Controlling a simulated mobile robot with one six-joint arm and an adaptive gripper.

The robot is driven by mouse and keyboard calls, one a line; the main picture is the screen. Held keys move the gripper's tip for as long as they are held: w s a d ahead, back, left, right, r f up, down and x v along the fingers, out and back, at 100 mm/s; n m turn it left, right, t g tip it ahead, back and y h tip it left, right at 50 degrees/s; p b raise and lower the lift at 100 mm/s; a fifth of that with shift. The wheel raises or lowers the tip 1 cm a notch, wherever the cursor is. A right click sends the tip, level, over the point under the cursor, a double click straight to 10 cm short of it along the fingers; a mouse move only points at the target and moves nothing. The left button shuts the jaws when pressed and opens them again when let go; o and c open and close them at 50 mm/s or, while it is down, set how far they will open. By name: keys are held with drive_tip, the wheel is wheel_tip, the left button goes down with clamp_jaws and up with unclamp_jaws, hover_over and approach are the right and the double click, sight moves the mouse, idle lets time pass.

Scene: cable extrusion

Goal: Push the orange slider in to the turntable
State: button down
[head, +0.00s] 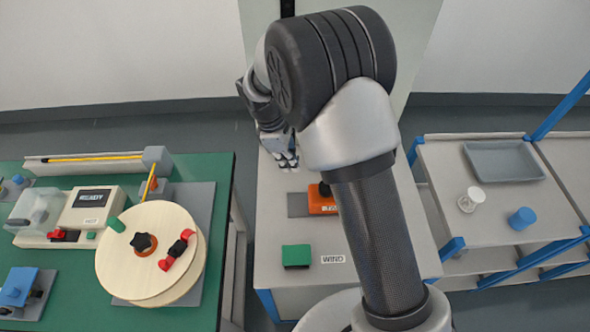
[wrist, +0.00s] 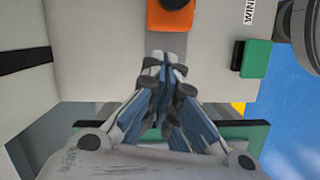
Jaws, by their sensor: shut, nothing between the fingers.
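The orange slider (head: 321,203), a block with a black knob and a small label, sits on a grey base on the middle bench; my arm hides its right part. It also shows at the top edge of the wrist view (wrist: 170,18), cut off by the frame. The turntable (head: 120,265) is a round wooden disc with a black star knob on an orange hub, on the green table at left. My gripper (head: 287,162) is above the middle bench, beyond the slider in the head view. Its fingers (wrist: 165,58) are together and empty, apart from the slider.
A green block (head: 296,256) stands by a WIND label at the front of the middle bench. A gap separates this bench from the green table (head: 222,180). A shelf at right holds a grey tray (head: 503,160), a white spool (head: 470,199) and a blue piece (head: 522,218).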

drive_tip(key=v, duration=0.2)
drive_tip(key=shift+w+a+r, duration=0.1)
drive_tip(key=shift+a+r, duration=0.1)
drive_tip(key=shift+r, duration=0.05)
drive_tip(key=shift+r, duration=0.1)
